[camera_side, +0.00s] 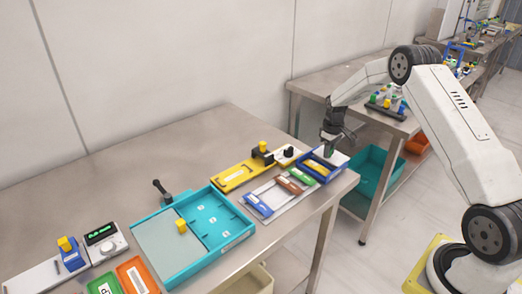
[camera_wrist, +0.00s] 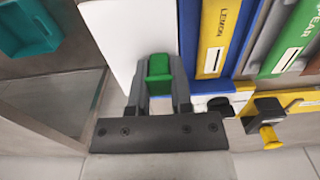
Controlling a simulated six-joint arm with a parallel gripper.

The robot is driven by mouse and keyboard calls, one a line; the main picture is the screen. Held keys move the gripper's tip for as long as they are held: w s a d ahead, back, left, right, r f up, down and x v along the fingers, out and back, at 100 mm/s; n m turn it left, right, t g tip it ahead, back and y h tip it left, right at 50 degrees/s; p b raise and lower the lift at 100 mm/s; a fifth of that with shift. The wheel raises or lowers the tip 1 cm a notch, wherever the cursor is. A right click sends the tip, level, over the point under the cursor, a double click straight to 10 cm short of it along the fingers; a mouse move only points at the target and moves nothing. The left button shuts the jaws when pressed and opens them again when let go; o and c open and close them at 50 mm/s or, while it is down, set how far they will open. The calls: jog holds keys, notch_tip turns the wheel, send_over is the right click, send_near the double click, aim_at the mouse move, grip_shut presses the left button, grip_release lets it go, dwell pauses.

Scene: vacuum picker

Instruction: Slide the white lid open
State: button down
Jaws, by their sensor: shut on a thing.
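The white lid (camera_wrist: 112,42) is a flat plate with a green handle (camera_wrist: 157,68) on it. My gripper (camera_wrist: 159,88) is shut on the green handle, one finger on each side. The lid lies at the blue box (camera_wrist: 237,45), and a yellow block marked LEMON (camera_wrist: 214,38) shows uncovered in the box beside the lid. In the side view my gripper (camera_side: 330,148) is over the blue box (camera_side: 322,174) near the table's right end. The white lid (camera_side: 342,157) shows right of the yellow block (camera_side: 317,165). My fingers hide part of the handle.
Green, brown and blue blocks lie on a tray (camera_side: 262,188) left of the box. A yellow fixture (camera_side: 240,173) with a black clamp stands behind it. A teal tray (camera_side: 235,247) sits farther left. A teal bin (camera_side: 372,165) stands beyond the table's right edge.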

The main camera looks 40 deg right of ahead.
jog(key=shift+d, duration=0.25)
jog(key=c, duration=0.5)
grip_release()
jog(key=shift+r, duration=3.95)
jog(key=shift+a, duration=0.1)
jog(key=s+a+r+t, duration=0.1)
jog(key=s+a+r, duration=0.15)
jog(key=a, duration=0.55)
jog(key=s+a+r, duration=0.1)
jog(key=s+a, duration=0.3)
jog(key=a, duration=0.4)
jog(key=shift+t, duration=0.8)
jog(key=shift+s+a, duration=1.75)
jog(key=shift+s, duration=0.6)
jog(key=shift+s+a, duration=1.75)
jog(key=shift+s, duration=0.65)
jog(key=shift+s+a, duration=1.75)
jog(key=shift+s, duration=0.6)
